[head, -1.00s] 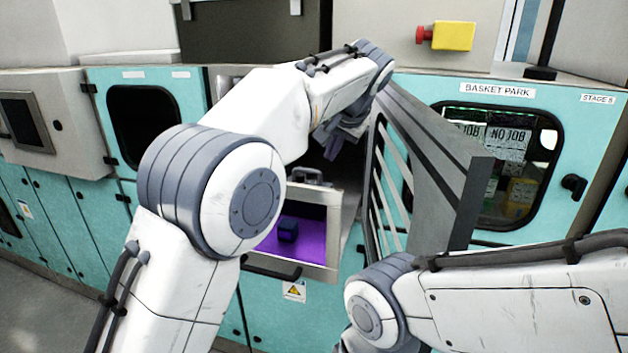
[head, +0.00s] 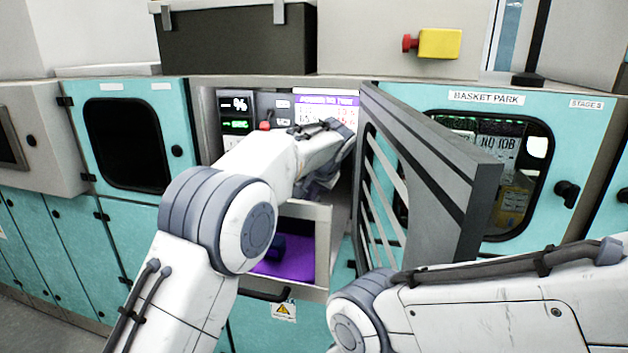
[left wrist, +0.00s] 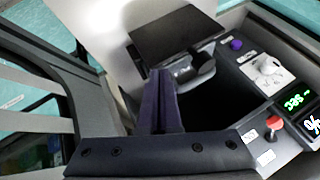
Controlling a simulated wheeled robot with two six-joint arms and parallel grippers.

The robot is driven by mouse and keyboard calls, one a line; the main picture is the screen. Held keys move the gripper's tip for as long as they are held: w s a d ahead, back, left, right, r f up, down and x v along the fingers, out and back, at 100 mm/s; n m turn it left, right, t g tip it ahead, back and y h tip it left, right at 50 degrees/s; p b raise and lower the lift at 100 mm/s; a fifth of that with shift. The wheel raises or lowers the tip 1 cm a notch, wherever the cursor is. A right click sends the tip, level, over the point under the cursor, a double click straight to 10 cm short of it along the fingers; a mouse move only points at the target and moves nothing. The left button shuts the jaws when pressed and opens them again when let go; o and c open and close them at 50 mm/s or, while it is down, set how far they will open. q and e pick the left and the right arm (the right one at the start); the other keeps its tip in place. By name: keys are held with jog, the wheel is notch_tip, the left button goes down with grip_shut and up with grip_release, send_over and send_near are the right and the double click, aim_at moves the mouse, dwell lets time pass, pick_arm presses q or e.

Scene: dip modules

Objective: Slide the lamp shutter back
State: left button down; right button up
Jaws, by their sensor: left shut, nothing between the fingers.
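In the left wrist view a dark flat plate (left wrist: 172,38) with a rounded grey handle (left wrist: 196,70) lies inside the cabinet bay; it may be the lamp shutter, but I cannot tell for sure. My left gripper (left wrist: 163,82) is shut and empty, its fingers pointing towards the plate's near edge, close to the handle. I cannot tell whether they touch. In the head view my left gripper (head: 318,188) is inside the open bay, largely hidden by my own wrist, and the plate is not visible there. My right gripper is out of view.
An open slatted grey door (head: 425,170) stands right of the bay. A lit purple tray (head: 292,270) holding a dark block sits below. In the left wrist view a panel with a purple knob (left wrist: 236,44), white knob (left wrist: 268,66) and red-topped control (left wrist: 274,122) is at right.

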pick_arm(q)
jog(key=w+a, duration=0.1)
jog(key=w+a+p, duration=0.1)
jog(key=a, duration=0.1)
jog(key=shift+a+r, duration=0.1)
jog(key=shift+r, duration=0.1)
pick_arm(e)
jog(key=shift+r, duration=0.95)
pick_arm(q)
jog(key=w+a+p, duration=0.1)
jog(key=w+a, duration=0.1)
jog(key=a, duration=0.6)
jog(key=shift+w, duration=0.35)
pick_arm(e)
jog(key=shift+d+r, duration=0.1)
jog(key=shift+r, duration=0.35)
